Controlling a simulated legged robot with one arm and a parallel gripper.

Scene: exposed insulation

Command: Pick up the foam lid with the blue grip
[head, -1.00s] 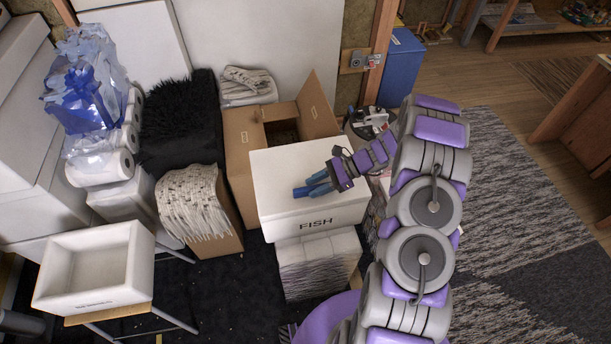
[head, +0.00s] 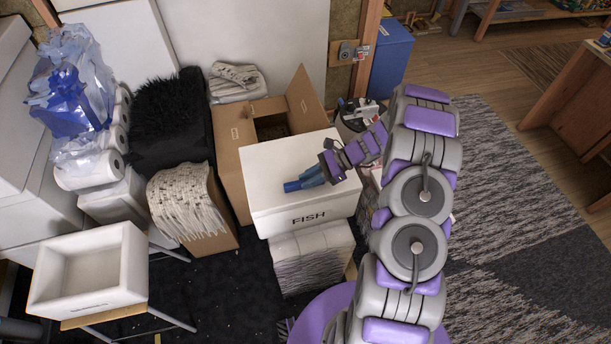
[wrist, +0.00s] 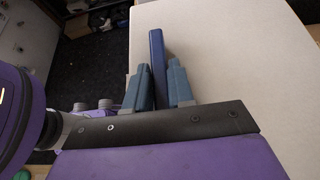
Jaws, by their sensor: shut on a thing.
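The white foam lid (head: 275,160) forms the top of a white block marked FISH in the head view. Its pale flat surface (wrist: 235,60) fills the right of the wrist view. The blue grip (head: 291,186) lies on the lid near its front and shows as an upright dark blue bar in the wrist view (wrist: 157,45). My gripper (head: 312,177) is over the lid, with its teal fingers on both sides of the grip and shut on it. The fingers hide part of the grip. I cannot tell whether the lid is raised from what is below.
An open cardboard box (head: 232,150) stands behind the lid. A white stack (head: 305,258) is below it. A box draped with fringed cloth (head: 195,210) and an empty foam box (head: 90,265) are at left. A bin (head: 350,118) stands close behind my wrist.

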